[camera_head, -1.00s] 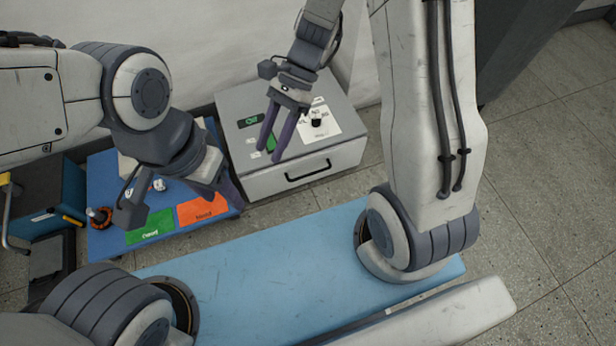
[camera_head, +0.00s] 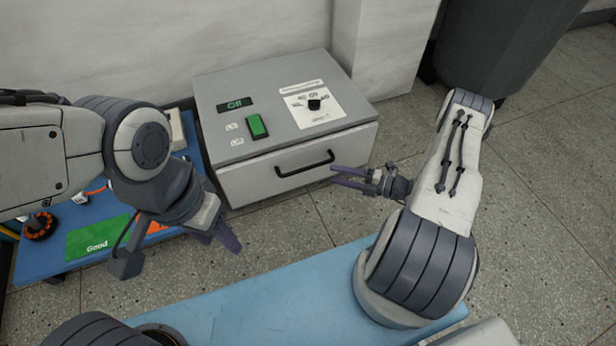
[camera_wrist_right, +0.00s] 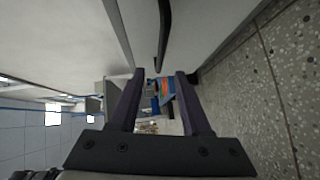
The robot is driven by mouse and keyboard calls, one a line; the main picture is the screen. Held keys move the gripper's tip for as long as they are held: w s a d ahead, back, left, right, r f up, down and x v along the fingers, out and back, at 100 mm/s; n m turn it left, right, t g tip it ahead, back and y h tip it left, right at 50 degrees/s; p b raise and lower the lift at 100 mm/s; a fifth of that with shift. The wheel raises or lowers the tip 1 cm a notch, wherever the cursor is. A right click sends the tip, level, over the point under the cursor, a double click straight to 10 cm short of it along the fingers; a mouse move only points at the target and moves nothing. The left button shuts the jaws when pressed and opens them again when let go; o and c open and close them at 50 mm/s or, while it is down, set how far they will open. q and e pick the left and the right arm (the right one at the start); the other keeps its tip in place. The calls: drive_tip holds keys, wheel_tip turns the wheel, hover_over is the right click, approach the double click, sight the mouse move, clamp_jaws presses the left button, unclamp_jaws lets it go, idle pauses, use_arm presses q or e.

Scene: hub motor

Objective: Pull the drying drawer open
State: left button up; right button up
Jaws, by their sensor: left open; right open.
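The drying unit (camera_head: 285,100) is a grey box with a sloped control top on the floor against the wall. Its drawer front (camera_head: 240,185) looks shut and carries a black bar handle (camera_head: 304,164). My right gripper (camera_head: 333,177) is open and empty, just right of the handle, its fingers pointing left. In the right wrist view the open purple fingers (camera_wrist_right: 160,75) show with the dark handle (camera_wrist_right: 164,35) ahead and above them, apart from it. My left gripper (camera_head: 222,242) is open and empty in front of the blue table, left of the unit.
The top has a green switch (camera_head: 257,126), a display reading Off (camera_head: 235,104) and a black knob (camera_head: 314,104). A blue table (camera_head: 40,262) with a green Good mat (camera_head: 97,238) stands left. A dark bin (camera_head: 500,45) stands back right. Speckled floor before the drawer is clear.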

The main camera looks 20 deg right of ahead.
sight(308, 167)
drive_tip(key=b+x, duration=0.4)
drive_tip(key=x, duration=0.6)
drive_tip(key=shift+w+f, duration=0.1)
clamp_jaws()
idle(1.2)
